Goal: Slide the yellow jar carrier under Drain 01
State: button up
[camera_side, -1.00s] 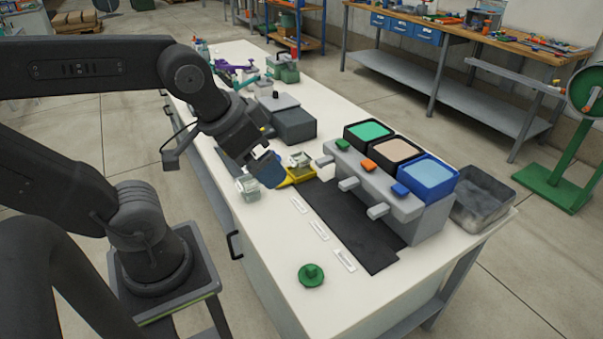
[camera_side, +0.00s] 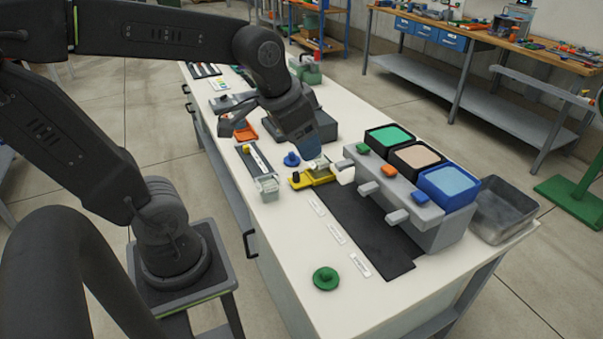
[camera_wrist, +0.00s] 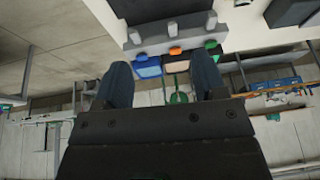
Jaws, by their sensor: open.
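The yellow jar carrier (camera_side: 323,181) sits on the bench at the far end of the dark mat, with a pale clear jar on it and a dark knob at its left end. My gripper (camera_side: 308,155) points down just behind the carrier and jar, partly overlapping them in the side view; contact cannot be told. In the wrist view my gripper (camera_wrist: 163,82) has its fingers wide apart with nothing between them. The grey drain block (camera_side: 425,222) has several spouts over the dark mat (camera_side: 370,232). I cannot read which is Drain 01.
A second clear jar (camera_side: 267,189) stands near the bench's front edge. A blue knob (camera_side: 291,160) is behind the carrier. White labels (camera_side: 336,233) line the mat's left side. A green knob (camera_side: 326,279) lies in front. A grey metal bin (camera_side: 503,212) stands at right.

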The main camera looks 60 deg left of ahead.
jog(key=shift+g, duration=0.7)
jog(key=w+a, duration=0.1)
jog(key=a, duration=0.1)
jog(key=w+a+f, duration=0.1)
jog(key=w, duration=0.1)
jog(key=w+a+f, duration=0.1)
jog(key=w+a, duration=0.1)
jog(key=shift+w+a, duration=0.15)
jog(key=shift+a, duration=0.2)
jog(key=c, duration=0.3)
jog(key=g, duration=0.3)
send_near(296, 173)
jog(key=shift+h, duration=0.3)
jog(key=f, duration=0.9)
jog(key=shift+a+f, duration=0.3)
jog(key=shift+f, duration=0.1)
grip_shut()
